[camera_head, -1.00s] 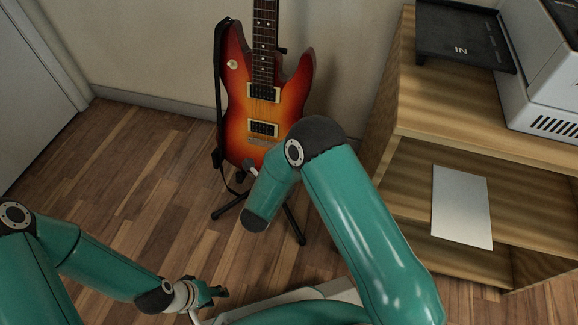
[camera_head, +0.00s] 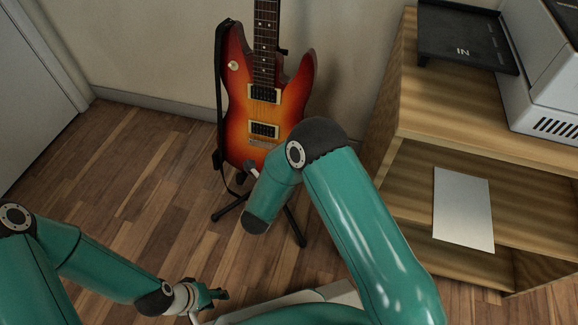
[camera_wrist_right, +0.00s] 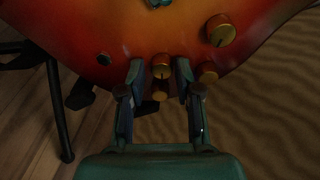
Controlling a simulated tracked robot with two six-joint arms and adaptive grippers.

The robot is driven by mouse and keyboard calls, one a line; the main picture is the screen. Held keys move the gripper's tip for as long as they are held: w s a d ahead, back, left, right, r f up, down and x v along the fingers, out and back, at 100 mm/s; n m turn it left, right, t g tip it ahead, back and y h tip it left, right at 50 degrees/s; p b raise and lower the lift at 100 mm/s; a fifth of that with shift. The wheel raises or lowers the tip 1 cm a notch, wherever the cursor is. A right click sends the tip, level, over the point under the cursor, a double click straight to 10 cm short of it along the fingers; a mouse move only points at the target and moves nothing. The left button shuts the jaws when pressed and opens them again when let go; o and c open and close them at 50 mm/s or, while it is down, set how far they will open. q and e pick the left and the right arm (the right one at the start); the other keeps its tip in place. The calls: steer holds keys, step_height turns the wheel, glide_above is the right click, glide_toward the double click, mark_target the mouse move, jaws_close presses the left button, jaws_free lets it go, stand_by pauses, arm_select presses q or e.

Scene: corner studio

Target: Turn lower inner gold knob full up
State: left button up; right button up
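The sunburst electric guitar (camera_head: 243,110) stands upright on a black stand; its lower body fills the top of the right wrist view (camera_wrist_right: 105,35). In that view, a gold knob (camera_wrist_right: 161,66) sits between my right gripper's fingers (camera_wrist_right: 159,72), which are open with small gaps on both sides. My right gripper is hidden in the head view. My left gripper (camera_head: 218,294) is low, away from the guitar.
A wooden shelf unit (camera_head: 480,145) stands to the right, with a black tray (camera_head: 462,40) and a white machine (camera_head: 540,85) on top and a pale sheet (camera_head: 463,210) inside. The guitar stand's legs (camera_head: 229,207) spread on the wooden floor. Floor at the left is clear.

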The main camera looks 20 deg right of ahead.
steer(key=v, duration=1.2)
steer(key=shift+f, duration=0.2)
